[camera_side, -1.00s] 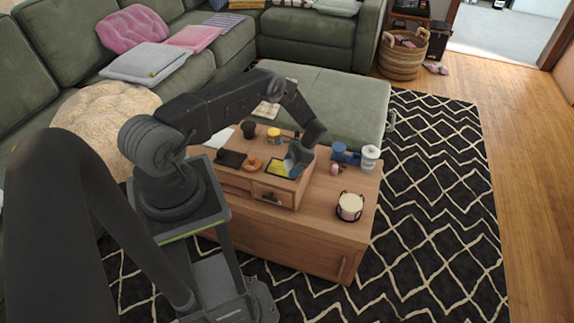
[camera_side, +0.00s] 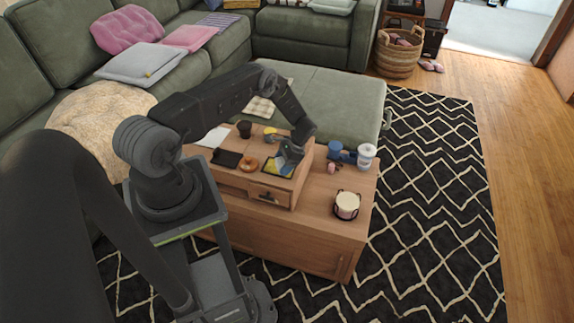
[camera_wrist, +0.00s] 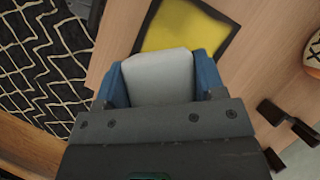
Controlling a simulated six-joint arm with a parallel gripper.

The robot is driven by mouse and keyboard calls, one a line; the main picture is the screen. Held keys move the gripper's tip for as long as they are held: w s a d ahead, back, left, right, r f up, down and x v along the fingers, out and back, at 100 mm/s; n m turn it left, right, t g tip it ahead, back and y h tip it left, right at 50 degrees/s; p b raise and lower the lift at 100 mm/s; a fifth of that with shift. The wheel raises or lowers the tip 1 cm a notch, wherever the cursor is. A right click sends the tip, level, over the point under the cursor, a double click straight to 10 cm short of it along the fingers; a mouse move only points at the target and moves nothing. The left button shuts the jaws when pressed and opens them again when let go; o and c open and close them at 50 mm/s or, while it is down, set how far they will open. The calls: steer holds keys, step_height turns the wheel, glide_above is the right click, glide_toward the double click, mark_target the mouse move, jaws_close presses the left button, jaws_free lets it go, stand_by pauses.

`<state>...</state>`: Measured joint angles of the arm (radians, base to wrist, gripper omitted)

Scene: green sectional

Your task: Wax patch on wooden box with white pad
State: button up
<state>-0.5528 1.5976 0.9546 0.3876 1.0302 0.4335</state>
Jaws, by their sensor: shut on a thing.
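The wooden box (camera_side: 303,181) has a small front drawer and stands on a larger wooden cabinet. A yellow patch (camera_side: 277,168) with a dark border lies on the box top, and it also shows in the wrist view (camera_wrist: 184,27). My gripper (camera_side: 289,154) is over the far right part of the patch in the side view. In the wrist view its blue fingers (camera_wrist: 160,82) are shut on the white pad (camera_wrist: 157,74). The pad's far edge overlaps the near edge of the patch there. I cannot tell whether the pad touches the box.
A dark flat tray (camera_side: 226,158), a brown ring-shaped thing (camera_side: 248,164) and a dark cup (camera_side: 244,129) are left of the patch. A blue cup (camera_side: 334,149), a white jar (camera_side: 366,156) and a cream drum-shaped thing (camera_side: 346,205) stand on the cabinet at right.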

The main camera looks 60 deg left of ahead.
mark_target(276, 158)
steer(key=shift+s+a+f, duration=0.2)
steer(key=shift+s+a, duration=2.25)
steer(key=shift+s, duration=0.1)
steer(key=shift+a, duration=0.2)
steer(key=shift+w+r, duration=0.1)
steer(key=shift+w, duration=0.1)
steer(key=shift+w+d+r, duration=0.15)
steer(key=shift+w+d, duration=1.05)
steer(key=shift+w, duration=0.05)
steer(key=shift+w+d+f, duration=0.2)
steer(key=shift+w+d, duration=2.4)
steer(key=shift+d, duration=0.05)
steer(key=shift+r, duration=0.1)
steer(key=shift+s+a, duration=0.1)
steer(key=shift+s+a, duration=1.1)
steer(key=shift+a, duration=0.05)
steer(key=shift+s+a, duration=2.65)
steer(key=shift+s, duration=0.15)
